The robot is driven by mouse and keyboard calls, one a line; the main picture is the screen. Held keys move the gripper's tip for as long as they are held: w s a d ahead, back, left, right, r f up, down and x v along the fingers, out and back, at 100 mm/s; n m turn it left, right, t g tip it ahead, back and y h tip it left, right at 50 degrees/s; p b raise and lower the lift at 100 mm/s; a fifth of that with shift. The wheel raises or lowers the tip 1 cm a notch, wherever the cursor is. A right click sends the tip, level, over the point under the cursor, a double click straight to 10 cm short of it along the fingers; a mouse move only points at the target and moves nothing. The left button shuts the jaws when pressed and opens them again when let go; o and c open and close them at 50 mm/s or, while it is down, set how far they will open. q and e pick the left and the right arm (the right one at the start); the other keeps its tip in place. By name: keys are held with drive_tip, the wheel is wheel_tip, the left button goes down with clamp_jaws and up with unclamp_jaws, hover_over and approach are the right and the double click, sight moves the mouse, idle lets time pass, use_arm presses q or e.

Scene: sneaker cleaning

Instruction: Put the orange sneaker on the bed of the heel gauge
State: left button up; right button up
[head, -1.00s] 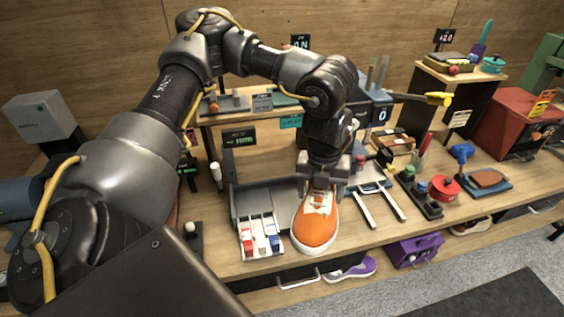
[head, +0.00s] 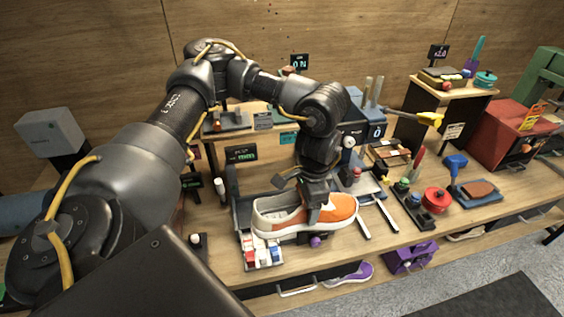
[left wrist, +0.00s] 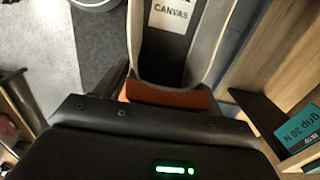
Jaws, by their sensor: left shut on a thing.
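My left gripper (head: 317,207) is shut on the orange sneaker (head: 343,207) and holds it from above, across its middle. The sneaker lies roughly level and sideways, orange toe to the right and pale grey heel to the left. In the left wrist view the sneaker's opening (left wrist: 165,50) shows a "CANVAS" label inside. A grey fixture (head: 238,206) with an upright plate stands behind the heel; it may be the heel gauge. The sneaker hides its bed, and I cannot tell whether they touch. My right gripper is not in view.
A purple knob (head: 316,241) shows under the sneaker. Two pale rails (head: 386,213) and a red round tin (head: 436,200) stand to the right. The bench's front edge is close.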

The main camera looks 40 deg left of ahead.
use_arm(q)
drive_tip(key=w+a+f+p, duration=0.1)
drive_tip(key=w+a+f, duration=0.5)
drive_tip(key=a+f, duration=0.3)
drive_tip(key=a, duration=0.2)
drive_tip(key=shift+w+a+f, duration=0.2)
drive_tip(key=shift+w+a, duration=0.15)
drive_tip(key=shift+w, duration=0.05)
drive_tip(key=shift+w+a+f+p, duration=0.1)
drive_tip(key=shift+a+f+p, duration=0.05)
drive_tip(key=shift+f, duration=0.75)
drive_tip(key=shift+a+f+p, duration=0.1)
drive_tip(key=shift+f+p, duration=0.05)
drive_tip(key=shift+f, duration=0.75)
drive_tip(key=o, duration=1.3)
drive_tip(key=shift+f, duration=0.1)
drive_tip(key=shift+o, duration=0.2)
wheel_tip(320, 180, up, 12)
drive_tip(key=shift+d, duration=0.25)
drive_tip(key=shift+w, duration=0.1)
